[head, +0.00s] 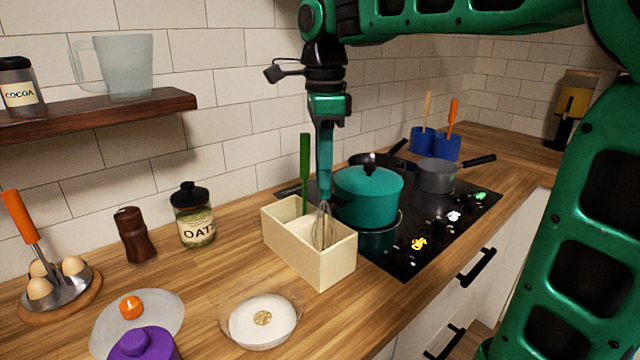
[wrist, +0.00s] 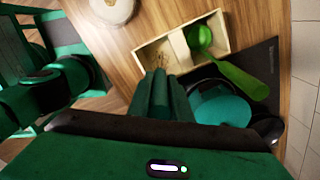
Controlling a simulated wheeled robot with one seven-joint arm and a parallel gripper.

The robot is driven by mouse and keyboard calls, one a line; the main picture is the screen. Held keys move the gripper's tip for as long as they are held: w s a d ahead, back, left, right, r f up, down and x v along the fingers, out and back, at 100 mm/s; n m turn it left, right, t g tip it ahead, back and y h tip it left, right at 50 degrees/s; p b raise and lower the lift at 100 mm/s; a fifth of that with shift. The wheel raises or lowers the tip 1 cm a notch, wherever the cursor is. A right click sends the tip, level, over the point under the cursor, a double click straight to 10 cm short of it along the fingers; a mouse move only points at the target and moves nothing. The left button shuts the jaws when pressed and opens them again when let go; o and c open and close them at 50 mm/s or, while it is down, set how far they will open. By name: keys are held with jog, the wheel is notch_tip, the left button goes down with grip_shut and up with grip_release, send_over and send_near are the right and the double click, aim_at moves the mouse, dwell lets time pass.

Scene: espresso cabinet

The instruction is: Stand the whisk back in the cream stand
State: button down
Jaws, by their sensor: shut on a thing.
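The whisk hangs upright below my gripper (head: 325,182), which is shut on its handle. Its wire loops (head: 323,228) are at the right-hand compartment of the cream stand (head: 338,262). The lower ends of the wires seem to be inside the rim; I cannot tell whether they touch the floor. In the wrist view my gripper (wrist: 160,82) points at the stand (wrist: 222,22), and the whisk's wires (wrist: 160,58) show just beyond the fingertips, over one compartment. The fingers mostly hide the handle. A green spoon (head: 305,165) stands in the other compartment.
A teal pot (head: 368,197) stands on the black hob (head: 392,262) close to the right of the stand. A glass bowl (head: 262,320) lies in front and an oats jar (head: 193,220) stands to the left. The tiled wall is behind.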

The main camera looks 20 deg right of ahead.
aim_at(324, 197)
jog(key=shift+f, duration=1.55)
jog(key=c, duration=1.6)
grip_release()
jog(key=shift+r, duration=6.15)
